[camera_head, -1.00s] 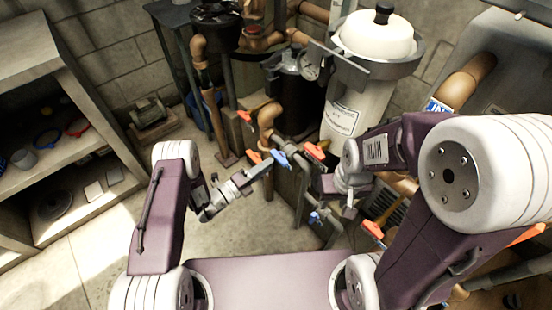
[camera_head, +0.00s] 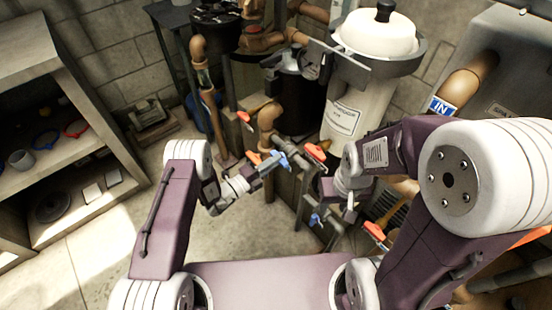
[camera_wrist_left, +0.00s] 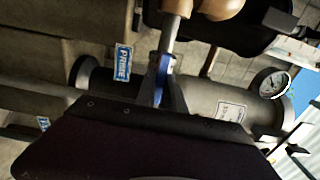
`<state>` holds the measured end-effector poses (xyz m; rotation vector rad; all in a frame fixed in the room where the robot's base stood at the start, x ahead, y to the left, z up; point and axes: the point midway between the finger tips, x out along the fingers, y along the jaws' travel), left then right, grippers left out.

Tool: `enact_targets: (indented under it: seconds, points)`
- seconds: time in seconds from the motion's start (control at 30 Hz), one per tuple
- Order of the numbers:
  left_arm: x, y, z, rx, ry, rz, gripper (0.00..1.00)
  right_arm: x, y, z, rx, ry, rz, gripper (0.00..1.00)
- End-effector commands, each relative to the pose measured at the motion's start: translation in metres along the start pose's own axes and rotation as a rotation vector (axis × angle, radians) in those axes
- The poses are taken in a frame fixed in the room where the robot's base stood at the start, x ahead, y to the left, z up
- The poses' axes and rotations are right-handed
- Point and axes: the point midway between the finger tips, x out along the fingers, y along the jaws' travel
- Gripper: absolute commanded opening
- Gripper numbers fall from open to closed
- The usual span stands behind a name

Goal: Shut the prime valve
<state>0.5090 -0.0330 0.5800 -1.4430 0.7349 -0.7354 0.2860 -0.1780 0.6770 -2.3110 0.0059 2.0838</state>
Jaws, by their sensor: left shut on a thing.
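The prime valve's blue lever (camera_head: 283,160) sits on the pipework near the middle of the head view. My left gripper (camera_head: 268,165) reaches it from the left and is shut on it. In the left wrist view the blue lever (camera_wrist_left: 160,80) stands between the fingers, and a blue PRIME tag (camera_wrist_left: 123,62) hangs on its left. The valve body is mostly hidden. My right gripper (camera_head: 350,205) hangs to the right, apart from the lever; its fingers are too small to read.
Orange levers (camera_head: 316,152) sit close by on the pipes, with another blue lever (camera_head: 315,219) lower down. A white-lidded tank (camera_head: 375,40) stands behind. A gauge (camera_wrist_left: 271,82) shows in the wrist view. Shelves (camera_head: 60,160) stand left, with open floor between.

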Motion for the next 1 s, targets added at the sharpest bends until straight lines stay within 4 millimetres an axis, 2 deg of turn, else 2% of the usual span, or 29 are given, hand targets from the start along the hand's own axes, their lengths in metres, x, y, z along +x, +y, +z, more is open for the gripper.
enact_targets:
  seconds: [0.27, 0.8, 0.9, 1.0]
  points:
    - [-0.0003, 0.0003, -0.0002, 0.048, 0.0, 0.001, 0.0, -0.0003, 0.0, 0.0, 0.0, 0.0, 0.0, 0.4]
    - [-0.0004, 0.0003, -0.0002, 1.28, 0.001, 0.001, 0.0, -0.0054, -0.0001, -0.0005, 0.0, 0.0, 0.0, 0.4]
    - [-0.0004, 0.0004, -0.0002, 1.48, 0.001, 0.001, 0.0, -0.0062, -0.0001, -0.0006, 0.0, 0.0, 0.0, 0.4]
    - [-0.0004, 0.0006, -0.0002, 1.594, 0.001, 0.001, 0.0, -0.0064, -0.0001, -0.0006, 0.0, 0.0, 0.0, 0.4]
